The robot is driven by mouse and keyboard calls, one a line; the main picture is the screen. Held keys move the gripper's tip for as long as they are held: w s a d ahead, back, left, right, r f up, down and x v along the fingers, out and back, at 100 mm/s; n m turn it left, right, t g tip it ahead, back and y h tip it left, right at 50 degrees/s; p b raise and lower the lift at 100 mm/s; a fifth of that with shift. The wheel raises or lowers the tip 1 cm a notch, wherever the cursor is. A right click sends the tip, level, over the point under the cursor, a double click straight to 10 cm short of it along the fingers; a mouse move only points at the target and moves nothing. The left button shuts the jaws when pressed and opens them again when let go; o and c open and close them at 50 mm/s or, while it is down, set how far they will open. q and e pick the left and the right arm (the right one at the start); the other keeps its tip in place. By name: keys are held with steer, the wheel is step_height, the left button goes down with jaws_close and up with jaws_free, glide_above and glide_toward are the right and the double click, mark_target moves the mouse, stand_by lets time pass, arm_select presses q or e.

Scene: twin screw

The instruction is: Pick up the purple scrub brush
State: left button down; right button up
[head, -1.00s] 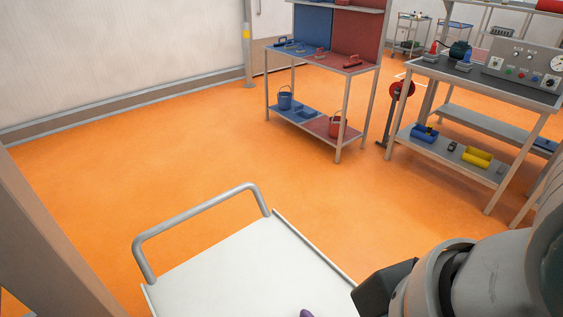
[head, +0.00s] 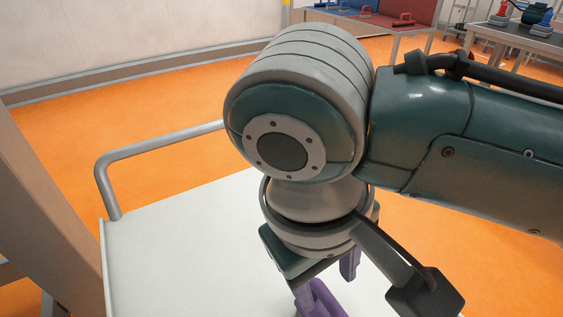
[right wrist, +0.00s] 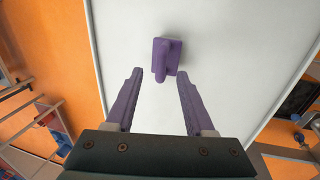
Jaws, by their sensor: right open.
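The purple scrub brush (right wrist: 166,58) lies on the white cart top (right wrist: 225,60), just beyond my right fingertips in the right wrist view. Its handle shows as a raised bar. My right gripper (right wrist: 158,80) is open and empty, with its purple fingers spread to either side of the line to the brush. In the head view the brush (head: 325,299) shows only in part at the bottom edge, below and between the fingers of the right gripper (head: 328,283). My left gripper is in neither view.
The cart top (head: 165,255) is otherwise bare where I see it. A grey handle rail (head: 155,147) rises at its far left end. A shelf with red and blue tools (head: 370,18) and a workbench (head: 510,38) stand farther back on the orange floor.

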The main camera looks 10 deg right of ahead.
mark_target(327, 296)
steer(key=f, duration=0.2)
steer(key=f+b, duration=0.1)
steer(key=f, duration=0.1)
steer(key=d+f, duration=0.1)
steer(key=f, duration=0.1)
steer(key=shift+w, duration=0.25)
steer(key=shift+c, duration=0.4)
jaws_close()
